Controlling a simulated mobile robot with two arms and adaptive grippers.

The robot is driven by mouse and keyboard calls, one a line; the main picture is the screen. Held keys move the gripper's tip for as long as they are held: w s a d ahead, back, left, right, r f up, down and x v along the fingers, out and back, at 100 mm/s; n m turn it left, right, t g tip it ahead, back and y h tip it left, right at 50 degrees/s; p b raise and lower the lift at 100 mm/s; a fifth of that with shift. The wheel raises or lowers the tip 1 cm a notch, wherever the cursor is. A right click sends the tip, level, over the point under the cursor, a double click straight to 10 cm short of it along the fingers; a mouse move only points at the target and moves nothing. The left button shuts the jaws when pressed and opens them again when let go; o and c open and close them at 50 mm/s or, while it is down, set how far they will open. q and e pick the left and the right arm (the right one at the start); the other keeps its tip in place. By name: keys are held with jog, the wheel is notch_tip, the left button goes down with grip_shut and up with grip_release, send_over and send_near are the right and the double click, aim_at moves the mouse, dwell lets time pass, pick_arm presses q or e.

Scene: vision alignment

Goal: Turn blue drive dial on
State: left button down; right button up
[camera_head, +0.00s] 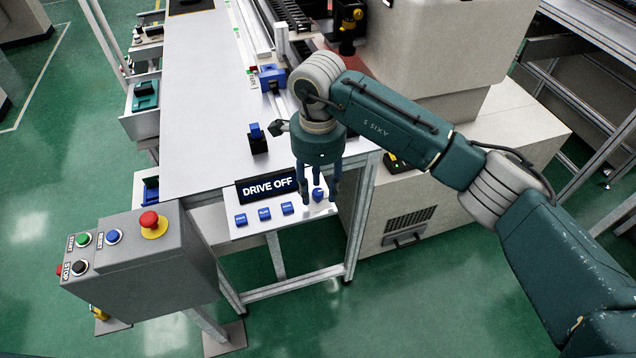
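A white control panel (262,224) is fixed at the near end of the workbench. Its black sign (267,187) reads "DRIVE OFF". A blue dial (318,194) sits at the panel's right end, with several blue buttons (264,213) in a row to its left. My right gripper (319,197) points down over the dial, with its fingers on either side of it. The fingers look apart, but I cannot tell whether they touch the dial. The gripper partly hides the dial and the panel's right end. My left gripper is not in view.
A grey control box (150,262) with a red emergency button (152,222) stands at the front left. A black and blue part (257,138) stands on the white bench top (200,120) behind the panel. A beige machine (420,205) stands to the right.

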grip_shut()
